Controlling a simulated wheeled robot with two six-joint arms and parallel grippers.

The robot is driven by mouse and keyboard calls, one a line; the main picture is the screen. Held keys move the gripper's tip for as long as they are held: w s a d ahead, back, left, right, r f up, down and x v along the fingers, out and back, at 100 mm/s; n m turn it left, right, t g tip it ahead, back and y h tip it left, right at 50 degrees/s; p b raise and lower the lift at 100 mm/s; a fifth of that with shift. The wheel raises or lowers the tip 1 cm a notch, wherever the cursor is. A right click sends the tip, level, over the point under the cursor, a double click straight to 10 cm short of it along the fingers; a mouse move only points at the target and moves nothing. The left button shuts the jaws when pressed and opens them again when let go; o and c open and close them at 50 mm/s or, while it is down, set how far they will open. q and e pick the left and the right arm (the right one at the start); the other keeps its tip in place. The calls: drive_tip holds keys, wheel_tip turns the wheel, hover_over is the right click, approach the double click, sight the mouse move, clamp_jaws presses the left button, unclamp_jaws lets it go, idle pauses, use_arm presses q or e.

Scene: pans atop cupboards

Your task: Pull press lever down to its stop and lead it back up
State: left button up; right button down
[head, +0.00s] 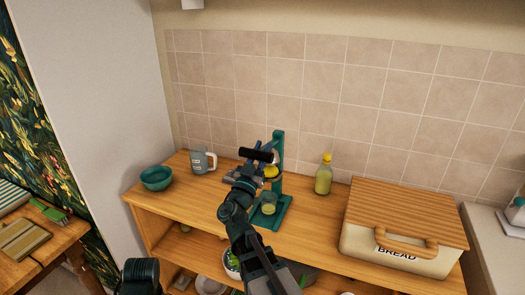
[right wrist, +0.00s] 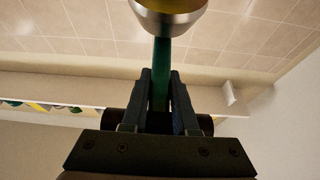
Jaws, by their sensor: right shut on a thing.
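The green press (head: 278,160) stands upright on the wooden cupboard top, its base (head: 284,222) flat on the wood. Its lever ends in a black crossbar handle (head: 256,155), raised near the top of the post. My right gripper (head: 262,153) is shut on this handle; in the right wrist view the fingers (right wrist: 161,100) have the dark handle (right wrist: 205,124) between them, its ends showing on both sides. A yellow fruit piece (head: 271,171) shows at the press, above a glass (head: 268,204) with pale green contents.
A teal bowl (head: 157,178) and a jug with white handle (head: 202,160) stand left of the press. A yellow-capped bottle (head: 323,178) and a bread box (head: 400,235) stand to the right. The tiled wall is close behind.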

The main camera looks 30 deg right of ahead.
drive_tip(key=shift+s+a+r, duration=0.15)
drive_tip(key=shift+s+a, duration=0.05)
idle(0.5)
